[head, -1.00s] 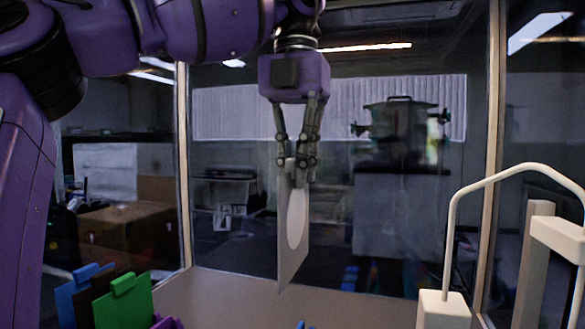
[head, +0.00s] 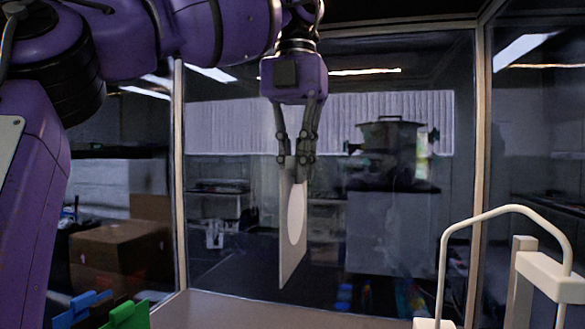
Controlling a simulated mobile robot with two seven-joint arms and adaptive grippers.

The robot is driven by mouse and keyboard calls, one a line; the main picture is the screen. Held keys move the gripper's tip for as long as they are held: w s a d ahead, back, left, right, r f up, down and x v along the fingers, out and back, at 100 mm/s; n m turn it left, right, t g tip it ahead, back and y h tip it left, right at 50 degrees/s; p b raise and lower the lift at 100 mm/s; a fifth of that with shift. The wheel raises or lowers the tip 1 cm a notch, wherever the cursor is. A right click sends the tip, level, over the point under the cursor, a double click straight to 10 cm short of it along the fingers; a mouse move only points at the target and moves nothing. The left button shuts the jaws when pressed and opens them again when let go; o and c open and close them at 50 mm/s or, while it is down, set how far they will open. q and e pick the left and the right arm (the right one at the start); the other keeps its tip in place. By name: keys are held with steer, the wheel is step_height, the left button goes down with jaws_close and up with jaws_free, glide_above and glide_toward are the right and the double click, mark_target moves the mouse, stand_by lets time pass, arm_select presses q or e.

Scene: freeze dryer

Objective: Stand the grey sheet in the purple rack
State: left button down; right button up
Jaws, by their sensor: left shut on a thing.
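My left gripper (head: 296,158) is shut on the top edge of the grey sheet (head: 286,262). The sheet hangs upright in the air, seen at a steep angle, with a pale oval patch on its face. It is clear of the table surface below it. The purple rack does not show in this view. My right gripper is out of view.
Green (head: 128,317) and blue (head: 76,309) tabbed sheets stand at the bottom left, cut off by the frame. A white frame with a curved handle (head: 446,252) stands at the right. The table (head: 245,308) between is bare. Glass panels stand behind.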

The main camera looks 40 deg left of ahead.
arm_select(q)
steer(key=shift+r, duration=0.25)
